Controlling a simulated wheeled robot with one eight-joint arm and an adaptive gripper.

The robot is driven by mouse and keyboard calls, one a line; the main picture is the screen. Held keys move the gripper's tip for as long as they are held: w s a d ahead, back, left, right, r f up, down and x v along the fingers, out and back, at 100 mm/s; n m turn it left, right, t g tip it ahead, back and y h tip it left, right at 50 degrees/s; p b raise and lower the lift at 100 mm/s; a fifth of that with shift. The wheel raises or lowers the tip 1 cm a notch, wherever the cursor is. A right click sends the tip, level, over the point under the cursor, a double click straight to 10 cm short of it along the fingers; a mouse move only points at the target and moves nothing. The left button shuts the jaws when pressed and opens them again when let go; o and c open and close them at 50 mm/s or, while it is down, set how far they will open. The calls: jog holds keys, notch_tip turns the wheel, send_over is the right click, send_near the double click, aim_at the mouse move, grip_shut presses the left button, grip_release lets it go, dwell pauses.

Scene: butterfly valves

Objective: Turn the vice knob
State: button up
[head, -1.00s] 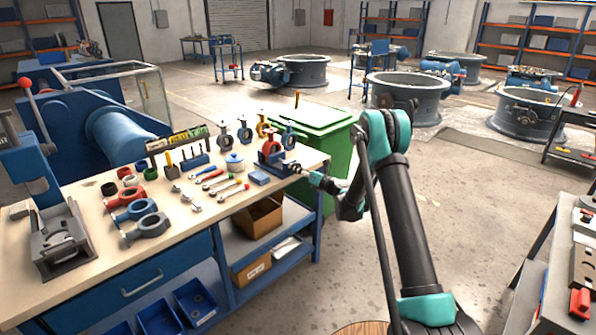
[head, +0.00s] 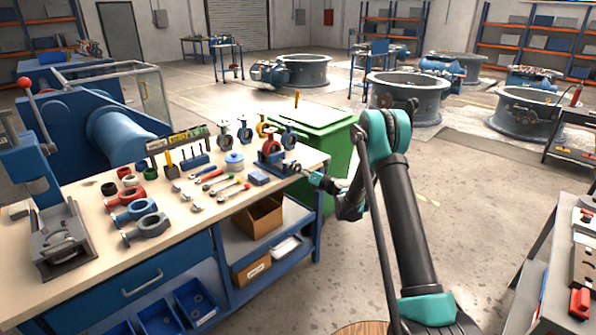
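The blue vice (head: 270,161) stands at the right end of the workbench (head: 90,211), close to the bench's edge. Its knob or handle side faces right, towards my gripper, and is too small to make out clearly. My gripper (head: 307,172) is at the vice's right side, at the end of my teal and black arm. It reaches in from the right, just past the bench edge. Its fingertips are very small here, so I cannot tell whether they are open or shut, or whether they touch the knob.
Hand tools (head: 215,182), small valve bodies (head: 142,217) and a blue pot (head: 234,161) lie left of the vice. A green bin (head: 318,130) stands behind it. A press (head: 58,240) is at the bench's left.

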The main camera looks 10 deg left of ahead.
jog(key=shift+d, duration=0.15)
jog(key=v, duration=1.1)
jog(key=shift+s+d, duration=0.25)
jog(key=shift+s, duration=0.1)
